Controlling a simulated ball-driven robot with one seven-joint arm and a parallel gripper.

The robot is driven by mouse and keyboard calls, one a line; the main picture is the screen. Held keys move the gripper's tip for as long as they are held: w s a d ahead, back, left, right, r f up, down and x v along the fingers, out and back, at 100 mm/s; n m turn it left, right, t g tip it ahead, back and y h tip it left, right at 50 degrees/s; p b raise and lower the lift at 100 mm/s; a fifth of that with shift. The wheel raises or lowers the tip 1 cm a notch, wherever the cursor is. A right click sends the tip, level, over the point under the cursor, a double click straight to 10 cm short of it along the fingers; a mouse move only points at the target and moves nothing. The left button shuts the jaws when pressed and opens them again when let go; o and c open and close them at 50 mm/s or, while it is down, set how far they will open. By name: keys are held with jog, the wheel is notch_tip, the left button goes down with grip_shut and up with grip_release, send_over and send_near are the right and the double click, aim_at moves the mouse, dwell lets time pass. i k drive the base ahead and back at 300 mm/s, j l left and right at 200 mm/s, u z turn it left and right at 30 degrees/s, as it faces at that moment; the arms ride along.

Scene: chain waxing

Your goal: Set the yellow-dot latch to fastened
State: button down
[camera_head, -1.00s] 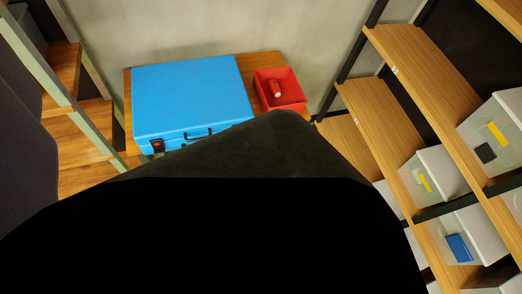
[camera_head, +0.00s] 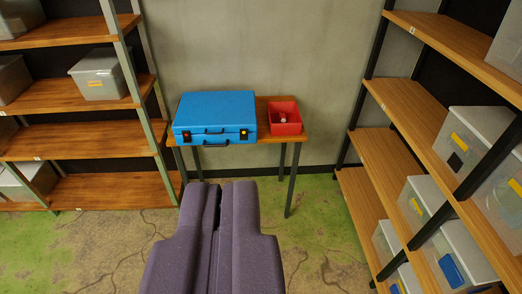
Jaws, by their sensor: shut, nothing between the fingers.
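A closed blue case (camera_head: 215,110) lies on a small wooden table against the back wall. Its front face has a dark latch with a yellow mark (camera_head: 244,134) at the right and another dark latch with an orange-red mark (camera_head: 186,136) at the left. A dark handle (camera_head: 215,144) is between them. Whether the yellow-dot latch is up or down is too small to tell. My purple-grey gripper (camera_head: 218,190) is in the lower middle, its two fingers close together, shut and empty. It appears nearer the camera than the case and apart from it.
A red open bin (camera_head: 285,119) with a small red-and-white object stands right of the case on the table (camera_head: 262,142). Shelves with grey boxes (camera_head: 99,77) rise at left; shelves with clear bins (camera_head: 425,203) rise at right. Green-brown floor (camera_head: 320,240) is open between them.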

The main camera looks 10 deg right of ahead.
aim_at(244, 133)
jog(key=i, duration=2.15)
